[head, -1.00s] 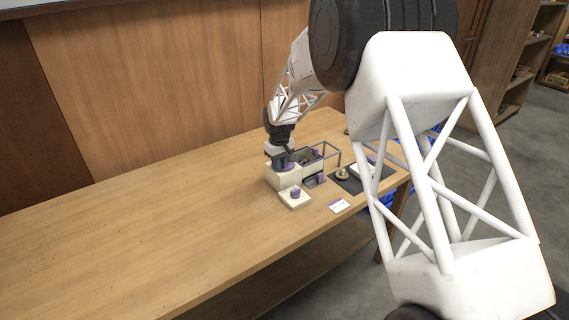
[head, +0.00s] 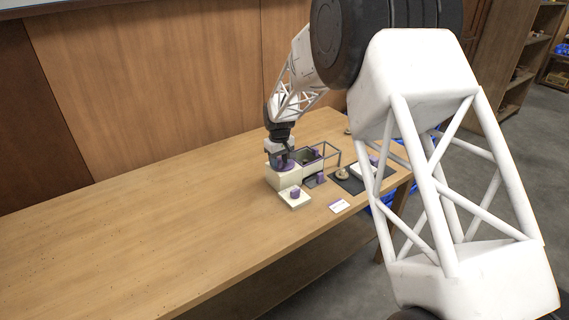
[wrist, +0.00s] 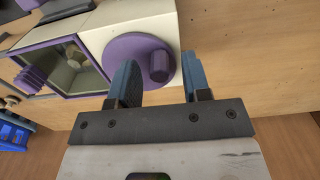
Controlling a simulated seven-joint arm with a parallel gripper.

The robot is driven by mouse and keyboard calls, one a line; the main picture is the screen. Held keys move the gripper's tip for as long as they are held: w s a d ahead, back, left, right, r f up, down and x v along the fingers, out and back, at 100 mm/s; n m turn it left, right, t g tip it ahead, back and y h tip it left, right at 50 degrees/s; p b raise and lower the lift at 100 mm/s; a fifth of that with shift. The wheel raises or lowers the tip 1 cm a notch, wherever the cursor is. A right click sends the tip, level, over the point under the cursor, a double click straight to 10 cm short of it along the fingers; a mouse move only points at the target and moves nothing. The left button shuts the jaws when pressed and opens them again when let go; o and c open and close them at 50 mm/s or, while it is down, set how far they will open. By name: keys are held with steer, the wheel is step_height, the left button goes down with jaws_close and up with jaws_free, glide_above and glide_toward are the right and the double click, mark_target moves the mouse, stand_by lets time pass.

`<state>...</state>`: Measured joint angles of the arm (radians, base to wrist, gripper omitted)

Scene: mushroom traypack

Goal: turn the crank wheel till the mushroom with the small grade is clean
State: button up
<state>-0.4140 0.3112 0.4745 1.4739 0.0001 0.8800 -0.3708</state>
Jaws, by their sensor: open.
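The crank wheel is a purple disc (wrist: 130,50) with a dark purple knob (wrist: 158,66) near its edge, on a cream box (wrist: 95,42). In the wrist view my gripper (wrist: 165,75) is open, its two blue fingers on either side of the knob. I cannot tell whether they touch it. In the head view my gripper (head: 279,160) is over the wheel on the cream box (head: 284,180). A framed chamber (wrist: 75,65) with a purple rim and a purple block sits beside the wheel. Something pale is inside it; I cannot make out a graded mushroom.
A cream block with a purple button (head: 295,193) stands in front of the box. A white card (head: 340,206) and a dark mat (head: 348,182) with a small pale round thing are at right. The left of the wooden table (head: 150,225) is clear.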

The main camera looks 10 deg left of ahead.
steer(key=shift+r, duration=1.7)
steer(key=shift+s+d+r, duration=0.1)
steer(key=shift+d+r, duration=0.2)
steer(key=shift+r, duration=0.05)
steer(key=s+d+r+m+t, duration=0.1)
steer(key=s+d+r+m, duration=0.3)
steer(key=s+d+r, duration=1.65)
steer(key=s+d+m, duration=0.1)
steer(key=s+d, duration=0.4)
steer(key=s, duration=0.5)
steer(key=s+d+f+m+t, duration=0.1)
steer(key=s+d, duration=0.4)
steer(key=s, duration=0.6)
steer(key=s+d+f+m, duration=0.1)
steer(key=s+d+m, duration=0.2)
steer(key=s, duration=0.7)
steer(key=shift+s+d+t, duration=0.15)
steer(key=shift+d+t, duration=0.15)
steer(key=shift+d, duration=0.75)
